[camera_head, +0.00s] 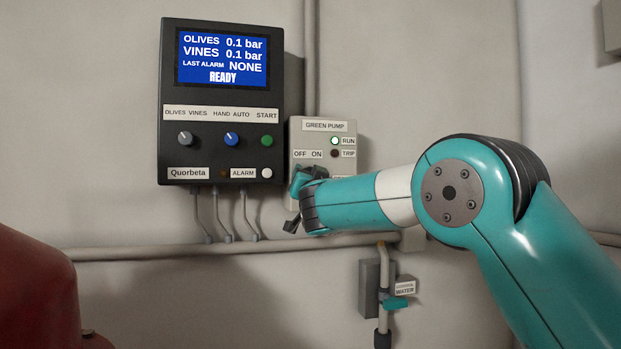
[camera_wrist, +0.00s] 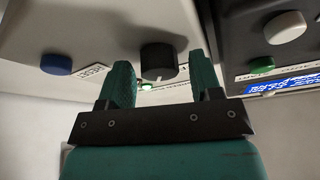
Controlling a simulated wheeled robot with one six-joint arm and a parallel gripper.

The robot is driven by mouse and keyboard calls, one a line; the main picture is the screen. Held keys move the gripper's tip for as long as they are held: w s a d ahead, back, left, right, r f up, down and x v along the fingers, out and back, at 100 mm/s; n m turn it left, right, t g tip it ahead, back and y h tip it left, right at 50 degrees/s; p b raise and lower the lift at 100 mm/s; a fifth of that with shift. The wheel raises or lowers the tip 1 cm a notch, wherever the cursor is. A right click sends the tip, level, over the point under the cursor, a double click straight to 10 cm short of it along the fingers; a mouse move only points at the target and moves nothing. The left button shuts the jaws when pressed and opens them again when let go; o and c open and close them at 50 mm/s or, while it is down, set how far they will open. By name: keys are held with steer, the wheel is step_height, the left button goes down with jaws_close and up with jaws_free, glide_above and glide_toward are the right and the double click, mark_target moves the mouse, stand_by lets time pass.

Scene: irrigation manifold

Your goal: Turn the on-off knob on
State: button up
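The grey box labelled GREEN PUMP (camera_head: 325,137) has OFF and ON marks. Its knob is hidden behind my gripper (camera_head: 298,198) in the head view. In the wrist view a black round knob (camera_wrist: 158,58) with a white pointer mark shows between the two teal fingers of my gripper (camera_wrist: 160,66). The fingers are apart, one on each side of the knob, with gaps visible. I cannot tell how deep they reach around it. The pointer's setting against OFF and ON cannot be read. The RUN lamp (camera_head: 335,141) glows green and the TRIP lamp (camera_head: 335,154) is dark.
A dark controller (camera_head: 221,150) with screen, knobs and buttons is left of the pump box. In the wrist view, a blue button (camera_wrist: 56,64) is left of the knob and a white button (camera_wrist: 286,27) is right. A pipe with a teal-handled valve (camera_head: 396,303) is below.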

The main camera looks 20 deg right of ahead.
steer(key=shift+s, duration=0.15)
steer(key=b+v, duration=0.7)
steer(key=v, duration=1)
steer(key=shift+b, duration=0.3)
